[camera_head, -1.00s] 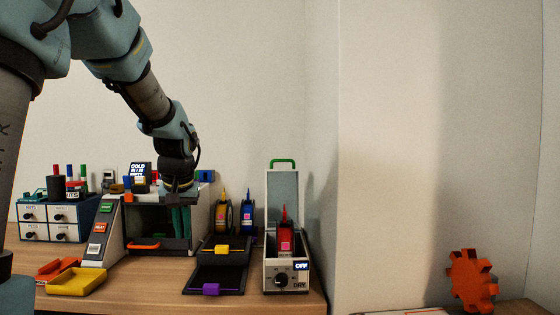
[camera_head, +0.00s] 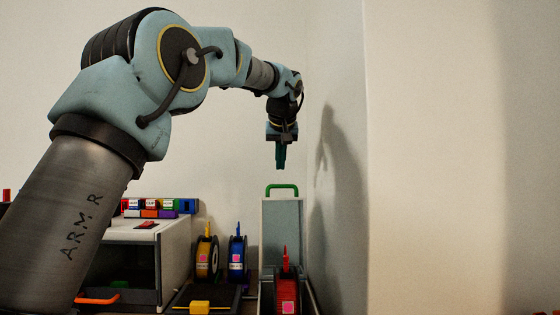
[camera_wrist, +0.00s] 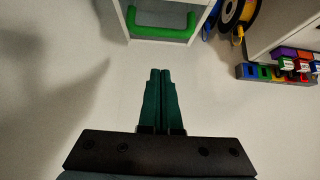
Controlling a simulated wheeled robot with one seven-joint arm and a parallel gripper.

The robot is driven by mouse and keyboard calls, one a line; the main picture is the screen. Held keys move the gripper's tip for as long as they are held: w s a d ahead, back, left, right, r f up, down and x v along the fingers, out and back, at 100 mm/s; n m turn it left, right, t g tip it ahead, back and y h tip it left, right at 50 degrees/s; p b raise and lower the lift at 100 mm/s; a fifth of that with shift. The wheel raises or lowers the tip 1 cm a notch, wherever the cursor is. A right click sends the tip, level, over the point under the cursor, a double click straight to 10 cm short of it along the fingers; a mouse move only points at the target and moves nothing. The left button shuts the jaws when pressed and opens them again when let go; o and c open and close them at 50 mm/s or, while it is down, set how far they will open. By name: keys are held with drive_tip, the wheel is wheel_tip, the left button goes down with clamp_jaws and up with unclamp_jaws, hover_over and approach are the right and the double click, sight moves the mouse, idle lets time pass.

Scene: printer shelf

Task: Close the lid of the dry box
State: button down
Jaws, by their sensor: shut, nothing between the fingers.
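The dry box lid (camera_head: 282,232) stands upright and open at the back of the dry box, with a green handle (camera_head: 282,187) along its top edge. The handle also shows at the top of the wrist view (camera_wrist: 160,27). A red spool (camera_head: 287,286) sits in the box in front of the lid; the lower box is cut off by the picture edge. My gripper (camera_head: 281,166) points down above the green handle, apart from it. Its two dark green fingers (camera_wrist: 160,72) are together and empty in the wrist view.
A yellow spool (camera_head: 206,257) and a blue spool (camera_head: 237,257) stand left of the box. A grey-white printer (camera_head: 172,250) with several coloured blocks (camera_head: 160,207) on top is farther left. The wall (camera_head: 335,200) is close on the right.

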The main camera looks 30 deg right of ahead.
drive_tip(key=p+x, duration=0.1)
drive_tip(key=x, duration=0.5)
drive_tip(key=shift+w+f, duration=0.25)
drive_tip(key=shift+f, duration=0.05)
drive_tip(key=shift+s+a+r, duration=0.1)
drive_tip(key=shift+s+a, duration=0.15)
drive_tip(key=shift+s, duration=0.3)
drive_tip(key=shift+s+a, duration=0.2)
drive_tip(key=shift+s, duration=0.35)
drive_tip(key=shift+s+a, duration=0.4)
drive_tip(key=shift+s, duration=0.4)
drive_tip(key=shift+f+b, duration=0.2)
drive_tip(key=shift+b, duration=0.15)
